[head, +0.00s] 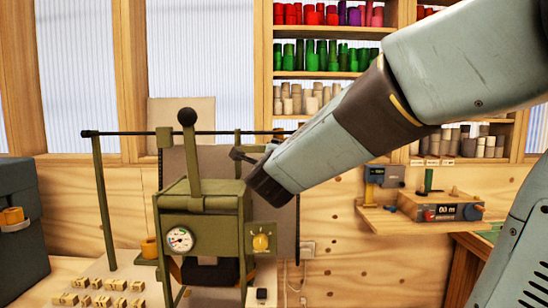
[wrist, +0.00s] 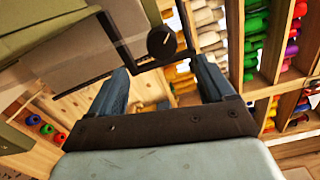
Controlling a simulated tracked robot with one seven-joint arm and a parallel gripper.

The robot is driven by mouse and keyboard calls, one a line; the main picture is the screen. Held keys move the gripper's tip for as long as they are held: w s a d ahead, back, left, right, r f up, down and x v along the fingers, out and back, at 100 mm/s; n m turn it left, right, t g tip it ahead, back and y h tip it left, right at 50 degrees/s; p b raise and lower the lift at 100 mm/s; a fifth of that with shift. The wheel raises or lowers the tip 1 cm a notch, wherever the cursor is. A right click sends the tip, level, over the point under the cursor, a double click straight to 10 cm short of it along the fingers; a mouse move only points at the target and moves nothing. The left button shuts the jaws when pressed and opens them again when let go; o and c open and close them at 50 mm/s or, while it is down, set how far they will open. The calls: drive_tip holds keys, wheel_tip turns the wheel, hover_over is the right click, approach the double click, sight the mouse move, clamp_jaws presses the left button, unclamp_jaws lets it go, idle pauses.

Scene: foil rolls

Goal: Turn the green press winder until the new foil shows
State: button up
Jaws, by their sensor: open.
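The green press (head: 203,215) stands left of centre in the head view, with a ball-topped lever, a round gauge and a yellow knob. A dark rod (head: 130,133) runs across behind its top. In the wrist view, a round black knob (wrist: 161,42) with a pale line on it sits in a dark bracket. It appears ahead of and between the fingers; I cannot tell whether this is the winder. My gripper (wrist: 160,65) is open, its two blue fingers apart with nothing between them that I see held. In the head view its end is beside the press's upper right, fingertips unclear.
Shelves (head: 322,74) of coloured rolls stand behind. A small wall shelf (head: 405,222) at right carries a device with a dial. A dark box (head: 20,225) stands at far left. Yellow blocks (head: 90,300) lie on the pale bench at front left.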

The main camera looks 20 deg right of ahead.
drive_tip(key=shift+v, duration=2.2)
drive_tip(key=w+d+n, duration=0.4)
drive_tip(key=w+n, duration=0.9)
drive_tip(key=n, duration=0.7)
drive_tip(key=shift+w+d+f, duration=0.1)
drive_tip(key=shift+d, duration=0.05)
drive_tip(key=shift+c, duration=0.3)
drive_tip(key=c, duration=1)
drive_tip(key=shift+m, duration=0.4)
